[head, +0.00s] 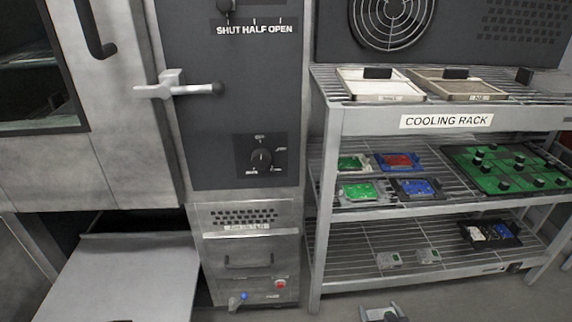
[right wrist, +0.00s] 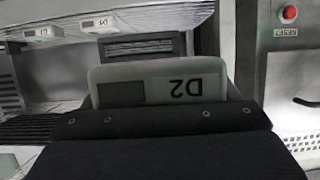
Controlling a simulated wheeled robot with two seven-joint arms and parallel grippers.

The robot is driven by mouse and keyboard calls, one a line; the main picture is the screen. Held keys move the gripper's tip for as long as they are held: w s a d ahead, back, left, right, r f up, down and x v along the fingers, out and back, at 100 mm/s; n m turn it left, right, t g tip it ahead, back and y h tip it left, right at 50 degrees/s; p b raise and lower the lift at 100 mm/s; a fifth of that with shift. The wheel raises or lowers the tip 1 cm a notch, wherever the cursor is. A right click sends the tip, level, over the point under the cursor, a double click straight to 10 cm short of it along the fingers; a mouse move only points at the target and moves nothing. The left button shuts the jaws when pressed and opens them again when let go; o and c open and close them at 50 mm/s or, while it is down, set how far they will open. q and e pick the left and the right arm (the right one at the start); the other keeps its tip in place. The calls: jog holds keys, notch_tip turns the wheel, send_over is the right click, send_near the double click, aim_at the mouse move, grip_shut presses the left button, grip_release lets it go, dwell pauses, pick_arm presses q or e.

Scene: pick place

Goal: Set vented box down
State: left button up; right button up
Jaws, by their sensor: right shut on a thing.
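In the right wrist view, a pale box (right wrist: 165,83) marked D2, upside down in the picture, with a dark panel on its face, sits at the dark end of my right gripper. I take it as the vented box; vent slots are too small to make out. My right gripper (head: 383,313) shows at the bottom edge of the head view, in front of and below the cooling rack (head: 446,121). It is shut on the box; its fingertips are mostly hidden. My left gripper is not in view.
Two small pale boxes (head: 408,258) stand on the rack's lowest shelf, with a dark tray (head: 490,234) to their right. Bare wire shelf lies around them. The middle shelf holds coloured boards (head: 388,190) and a green panel (head: 511,170). An oven cabinet (head: 245,250) stands left.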

jog(key=a+r+n+g+y+p, duration=0.1)
jog(key=a+r+p, duration=0.3)
jog(key=r+p, duration=1)
jog(key=w+a+r+n+y+p, duration=0.1)
jog(key=a+r+n+y+p, duration=0.2)
jog(key=r+p, duration=1.2)
notch_tip(320, 180, up, 20)
jog(key=shift+w+a+f+n+g+y, duration=0.2)
jog(key=shift+a+n+g+y, duration=0.25)
jog(key=shift+y, duration=0.25)
